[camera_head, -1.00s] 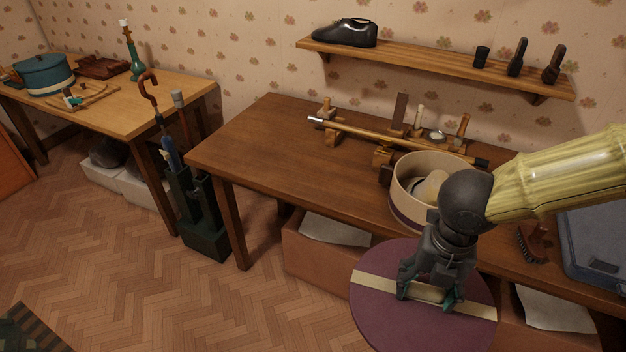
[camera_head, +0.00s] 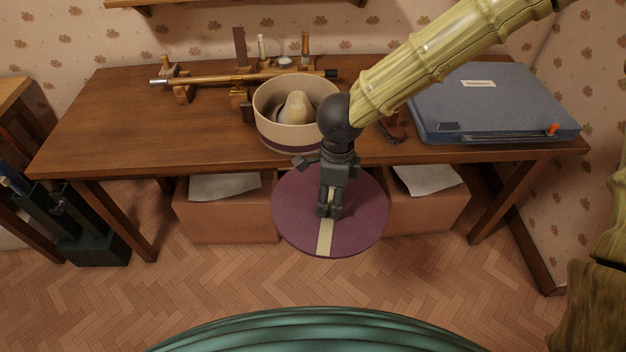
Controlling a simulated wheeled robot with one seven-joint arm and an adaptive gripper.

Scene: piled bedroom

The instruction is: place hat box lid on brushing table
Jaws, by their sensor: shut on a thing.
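The hat box lid (camera_head: 362,225) is a round purple disc with a cream band across it. My gripper (camera_head: 328,212) is shut on it near its middle and holds it in the air in front of the table's front edge. The fingertips are partly hidden by the gripper's own body. The brushing table (camera_head: 120,125) is dark brown wood and stands behind the lid. The open hat box (camera_head: 277,128), cream with a purple base band, stands on the table beside my gripper's wrist, with a pale hat-like thing (camera_head: 296,108) inside.
A blue-grey case (camera_head: 490,105) covers the table's right part. A cane (camera_head: 220,80) lies on wooden holders along the back. A small brush (camera_head: 392,128) lies between box and case. The table's left front is clear. Boxes with paper (camera_head: 225,215) stand underneath.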

